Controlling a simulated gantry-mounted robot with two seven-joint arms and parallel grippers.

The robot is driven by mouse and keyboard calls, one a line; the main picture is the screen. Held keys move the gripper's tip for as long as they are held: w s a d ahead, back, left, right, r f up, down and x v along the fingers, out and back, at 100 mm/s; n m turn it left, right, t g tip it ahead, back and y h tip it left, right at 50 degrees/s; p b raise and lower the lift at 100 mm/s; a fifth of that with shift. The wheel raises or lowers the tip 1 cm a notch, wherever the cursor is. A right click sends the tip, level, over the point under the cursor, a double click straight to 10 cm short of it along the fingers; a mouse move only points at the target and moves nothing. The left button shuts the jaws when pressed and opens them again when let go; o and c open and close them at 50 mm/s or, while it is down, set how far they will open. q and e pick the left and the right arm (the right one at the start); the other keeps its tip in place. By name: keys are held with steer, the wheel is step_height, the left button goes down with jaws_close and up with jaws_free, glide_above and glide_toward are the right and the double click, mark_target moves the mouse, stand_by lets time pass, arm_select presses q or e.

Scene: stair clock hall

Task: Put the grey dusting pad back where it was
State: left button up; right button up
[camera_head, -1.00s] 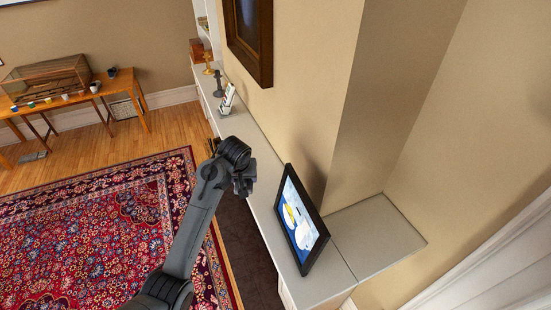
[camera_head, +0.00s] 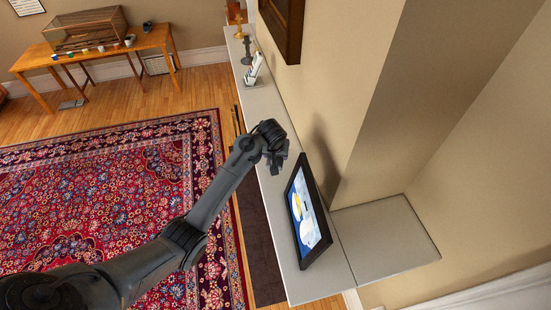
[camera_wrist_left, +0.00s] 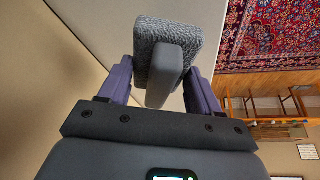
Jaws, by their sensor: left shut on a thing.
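The grey dusting pad (camera_wrist_left: 180,35) shows in the left wrist view, with a rough textured face and a smooth lighter grey grip block (camera_wrist_left: 162,78). My left gripper (camera_wrist_left: 158,75) is shut on this block, one purple finger on each side. In the head view my left gripper (camera_head: 277,158) is over the long pale shelf top, just beyond the upper end of the black-framed picture (camera_head: 306,214). I cannot tell its height above the shelf. The pad cannot be made out in the head view. My right gripper is not in view.
The long pale shelf top (camera_head: 268,108) runs along the wall, with a white device (camera_head: 254,68) and a dark stand (camera_head: 247,48) at its far end. A lower-right side ledge (camera_head: 385,238) is bare. A red patterned rug (camera_head: 110,190) covers the floor at left.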

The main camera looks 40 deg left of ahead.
arm_select(q)
steer(key=shift+f, duration=1.7)
steer(key=o, duration=1)
steer(key=shift+f, duration=0.15)
steer(key=v, duration=1.2)
steer(key=shift+w+b, duration=0.1)
steer(key=shift+b, duration=0.3)
steer(key=s+d+f, duration=0.1)
steer(key=s+f, duration=0.1)
steer(key=s+d+f+m, duration=0.1)
steer(key=s+f, duration=0.1)
steer(key=s, duration=0.1)
steer(key=s+d+f+m, duration=0.1)
steer(key=s+d+f, duration=0.1)
steer(key=s, duration=0.1)
steer(key=shift+f, duration=0.15)
steer(key=s+d+f+m, duration=0.1)
steer(key=s+d+m, duration=0.1)
steer(key=s, duration=0.5)
steer(key=s+d+f+m+h, duration=0.1)
steer(key=s+d+m, duration=0.1)
steer(key=s+d, duration=0.3)
steer(key=s+d+f+m+h, duration=0.1)
steer(key=s+d, duration=0.3)
steer(key=s, duration=0.7)
steer(key=shift+s+m, duration=0.15)
steer(key=shift+m, duration=0.35)
